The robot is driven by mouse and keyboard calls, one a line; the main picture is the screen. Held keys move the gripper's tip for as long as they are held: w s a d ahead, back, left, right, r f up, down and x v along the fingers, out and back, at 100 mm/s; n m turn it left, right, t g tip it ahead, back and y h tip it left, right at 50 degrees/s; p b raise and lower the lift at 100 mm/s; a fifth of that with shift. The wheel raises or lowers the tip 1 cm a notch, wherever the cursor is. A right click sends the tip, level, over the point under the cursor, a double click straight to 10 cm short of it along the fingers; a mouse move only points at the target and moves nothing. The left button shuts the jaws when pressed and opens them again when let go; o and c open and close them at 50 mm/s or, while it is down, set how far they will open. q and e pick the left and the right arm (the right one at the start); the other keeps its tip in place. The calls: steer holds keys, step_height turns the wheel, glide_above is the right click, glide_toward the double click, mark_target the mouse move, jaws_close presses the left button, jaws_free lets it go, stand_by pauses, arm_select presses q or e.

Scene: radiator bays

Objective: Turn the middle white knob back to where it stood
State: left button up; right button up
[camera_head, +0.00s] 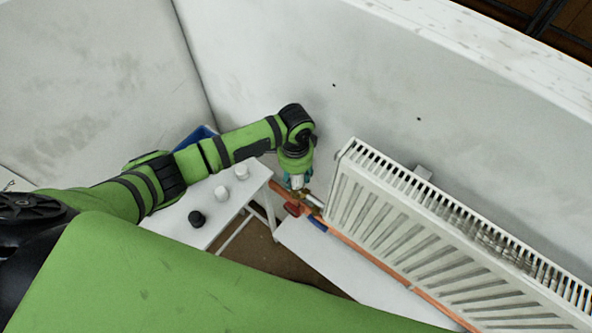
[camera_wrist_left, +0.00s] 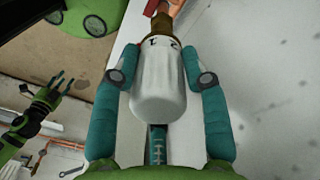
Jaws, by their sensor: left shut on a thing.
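A white knob (camera_wrist_left: 158,85) with small dark marks near its top sits on a brass fitting (camera_wrist_left: 160,28) in the left wrist view. My left gripper (camera_wrist_left: 158,75) has its teal fingers on both sides of the knob and is shut on it. In the head view my left gripper (camera_head: 297,181) reaches down to the valve at the radiator's left end, and a bit of the white knob (camera_head: 297,183) shows below it. My right gripper (camera_wrist_left: 48,92) shows small at the left of the left wrist view, its fingers spread and empty.
The white radiator (camera_head: 430,235) hangs on the wall to the right. A copper pipe (camera_head: 365,252) with red (camera_head: 292,208) and blue (camera_head: 318,223) handles runs below it. A white table (camera_head: 180,223) holds two white caps (camera_head: 221,193) and a black one (camera_head: 197,219); a blue bin (camera_head: 200,134) stands behind.

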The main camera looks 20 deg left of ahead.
arm_select(q)
steer(key=n, duration=0.6)
steer(key=shift+s+d+f, duration=0.1)
steer(key=shift+s+f, duration=0.05)
steer(key=shift+s, duration=0.05)
steer(key=n, duration=0.6)
steer(key=shift+n, duration=0.4)
steer(key=n, duration=0.6)
steer(key=shift+t, duration=0.3)
steer(key=n, duration=0.6)
steer(key=o, duration=1.1)
steer(key=shift+o, duration=0.2)
steer(key=shift+w, duration=0.1)
